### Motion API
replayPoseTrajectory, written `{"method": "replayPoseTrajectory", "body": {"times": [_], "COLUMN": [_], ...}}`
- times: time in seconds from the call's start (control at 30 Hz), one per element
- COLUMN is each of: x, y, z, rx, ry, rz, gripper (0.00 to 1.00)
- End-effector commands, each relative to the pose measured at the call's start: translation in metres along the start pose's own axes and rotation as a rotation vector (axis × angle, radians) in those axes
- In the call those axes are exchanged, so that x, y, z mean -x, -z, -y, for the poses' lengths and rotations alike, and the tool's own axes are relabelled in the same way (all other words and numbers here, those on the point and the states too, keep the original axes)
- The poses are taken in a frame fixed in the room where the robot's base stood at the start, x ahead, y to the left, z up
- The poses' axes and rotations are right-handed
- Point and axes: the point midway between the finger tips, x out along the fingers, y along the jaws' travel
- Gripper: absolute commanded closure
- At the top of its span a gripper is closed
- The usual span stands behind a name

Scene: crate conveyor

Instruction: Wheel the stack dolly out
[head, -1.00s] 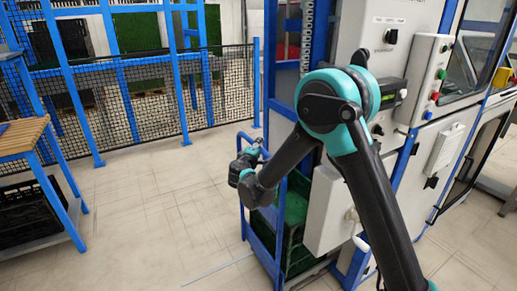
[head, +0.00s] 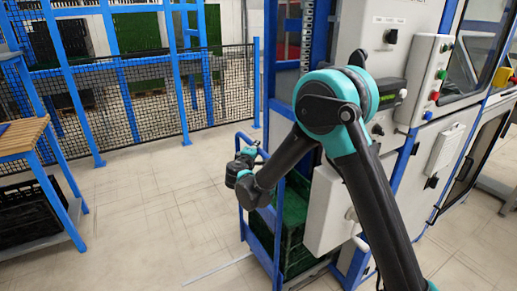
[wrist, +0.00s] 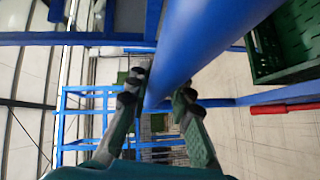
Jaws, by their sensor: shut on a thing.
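The stack dolly has a blue tube frame (head: 257,250) and stands at the lower middle of the head view, beside the machine. A green crate (head: 295,205) sits on it above a darker crate (head: 297,250). My arm hides part of both. My gripper (head: 250,153) is at the top of the dolly's left end, at the handle. In the wrist view, the blue handle tube (wrist: 205,40) runs between the two fingers of my gripper (wrist: 158,92), which is shut on it. A green crate (wrist: 285,40) shows at the upper right there.
The machine with its white control cabinet (head: 335,205) stands close on the dolly's right. A black mesh fence (head: 160,110) with blue posts runs behind. A wood-topped blue table (head: 22,137) stands at the left. The tiled floor (head: 150,210) between is clear.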

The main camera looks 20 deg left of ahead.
Motion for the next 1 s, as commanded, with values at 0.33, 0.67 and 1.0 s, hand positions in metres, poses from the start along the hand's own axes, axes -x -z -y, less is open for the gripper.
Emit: {"method": "replayPoseTrajectory", "body": {"times": [0.33,0.67,1.0], "x": [0.054,0.118,0.185], "y": [0.054,0.118,0.183], "z": [0.016,0.034,0.053], "rx": [0.001,0.001,0.000], "ry": [0.003,0.004,0.004], "rz": [-0.010,-0.008,-0.008], "gripper": [1.00,1.00,1.00]}}
